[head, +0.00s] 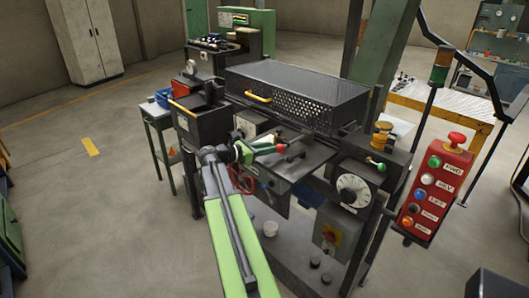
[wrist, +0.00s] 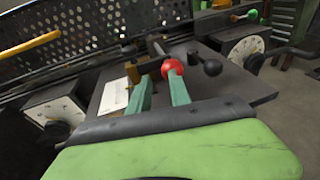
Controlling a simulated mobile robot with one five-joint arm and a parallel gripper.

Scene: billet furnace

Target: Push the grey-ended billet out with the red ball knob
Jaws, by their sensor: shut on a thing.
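The red ball knob (wrist: 172,66) sits at the tips of my gripper's teal fingers in the wrist view, against the right finger. It also shows in the head view as a small red spot (head: 282,148) just beyond the fingers. My gripper (wrist: 158,76) is shut on the knob; the exact contact on the left finger's side is hard to see. A dark rod with a black ball (wrist: 212,67) lies just right of the knob. I cannot make out the grey-ended billet in either view.
The perforated black furnace housing (head: 300,97) with a yellow handle stands behind the knob. A dial box (head: 352,191) and a green-knobbed lever (head: 376,164) are to the right. A red button pendant (head: 436,188) hangs further right. Open floor lies at left.

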